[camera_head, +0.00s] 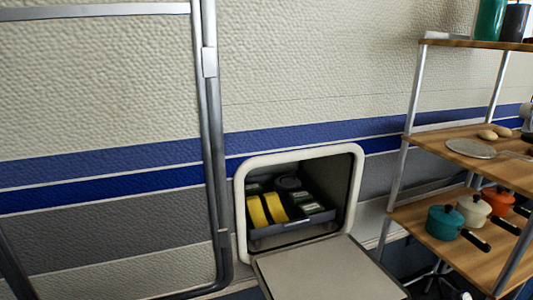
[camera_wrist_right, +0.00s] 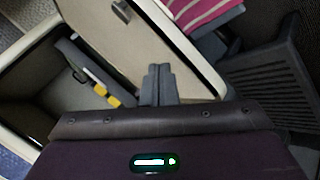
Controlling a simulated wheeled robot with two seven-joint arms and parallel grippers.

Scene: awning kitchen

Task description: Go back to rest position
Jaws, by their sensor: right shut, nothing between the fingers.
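My right gripper (camera_wrist_right: 158,72) shows in the right wrist view with its dark fingers together and nothing between them. It hangs over an open hatch, whose flap (camera_wrist_right: 145,40) lies beyond the fingers. I cannot tell how far the fingers are from the flap. In the head view the hatch (camera_head: 240,205) is a white-rimmed opening low in the wall, with its flap (camera_head: 325,270) folded down. Neither gripper shows in the head view.
A grey tray (camera_head: 292,226) with yellow and dark items sits inside the hatch. A wooden shelf rack (camera_head: 440,235) with several pots stands at right. A metal frame (camera_head: 212,150) stands against the wall. A pink striped cloth (camera_wrist_right: 205,10) and a dark ribbed object (camera_wrist_right: 265,85) show in the wrist view.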

